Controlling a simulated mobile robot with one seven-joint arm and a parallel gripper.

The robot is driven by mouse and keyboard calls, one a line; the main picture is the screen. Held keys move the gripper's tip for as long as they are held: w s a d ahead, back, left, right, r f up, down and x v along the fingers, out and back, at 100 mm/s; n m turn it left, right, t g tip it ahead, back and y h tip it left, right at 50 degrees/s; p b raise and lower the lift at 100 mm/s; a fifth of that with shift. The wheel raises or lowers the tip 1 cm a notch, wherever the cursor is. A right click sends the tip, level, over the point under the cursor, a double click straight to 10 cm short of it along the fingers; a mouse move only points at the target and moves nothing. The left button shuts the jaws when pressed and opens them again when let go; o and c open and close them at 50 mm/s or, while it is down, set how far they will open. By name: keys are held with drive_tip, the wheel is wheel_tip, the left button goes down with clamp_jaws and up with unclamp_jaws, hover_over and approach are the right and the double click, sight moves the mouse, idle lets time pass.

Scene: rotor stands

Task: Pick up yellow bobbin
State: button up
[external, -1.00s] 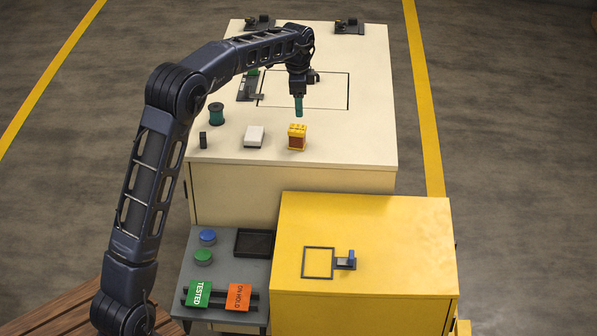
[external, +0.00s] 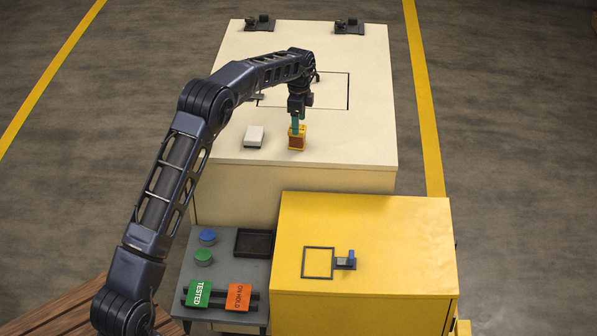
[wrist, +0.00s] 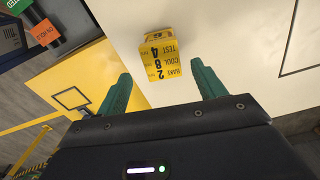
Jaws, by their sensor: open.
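The yellow bobbin (external: 297,140) stands upright on the cream table, with yellow ends and a reddish-brown middle. In the wrist view its yellow face (wrist: 161,58) carries printed lines reading BAKE 2, COOL 8 and TEST 4. My gripper (external: 297,123) points down over the bobbin, its teal fingers overlapping the bobbin's top in the external view. In the wrist view my gripper (wrist: 161,70) is open, one finger to each side of the bobbin, with gaps showing. I cannot tell how far down the fingertips reach.
A white block (external: 253,136) lies left of the bobbin on the cream table (external: 370,120). The table is clear to the right. A lower yellow cabinet (external: 400,240) and a grey panel with buttons and TESTED and ON HOLD tags (external: 199,293) stand in front.

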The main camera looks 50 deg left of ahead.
sight(297, 137)
drive_tip(key=f, duration=0.7)
drive_tip(key=shift+a+f, duration=0.15)
drive_tip(key=shift+a, duration=0.2)
drive_tip(key=c, duration=1.2)
